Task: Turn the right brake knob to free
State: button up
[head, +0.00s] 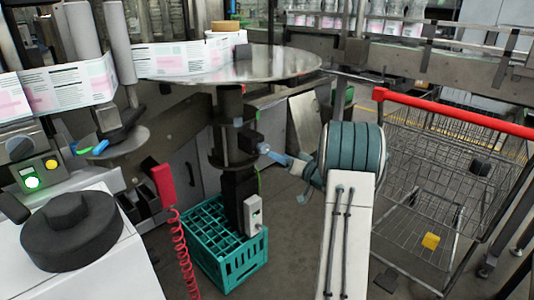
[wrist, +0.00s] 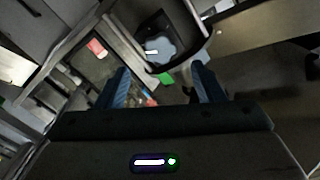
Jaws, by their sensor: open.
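What looks like the right brake knob (wrist: 166,45) is a pale grey-blue piece with a short white mark, set in a dark round housing in the wrist view. A green patch (wrist: 166,78) lies just below it. The white mark points sideways, not at the green patch. In the head view the knob (head: 263,147) is a small pale blue bit beside a dark box on the post. My gripper (wrist: 160,85) has blue fingers spread apart, with the knob beyond and between them, apparently untouched. In the head view my gripper (head: 287,160) is just right of the knob, partly hidden by my arm.
A round metal table (head: 285,65) stands above the knob. A teal crate (head: 238,262) is on the floor below. A wire cart with a red handle (head: 455,112) stands to the right. A red handset (head: 163,183) with a coiled cord hangs at the left.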

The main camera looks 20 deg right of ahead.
aim_at(265, 150)
jog(key=x, duration=0.7)
jog(key=shift+w+a+b, duration=0.1)
jog(key=shift+w+b, duration=0.2)
jog(key=shift+b, duration=0.1)
jog(key=c, duration=1)
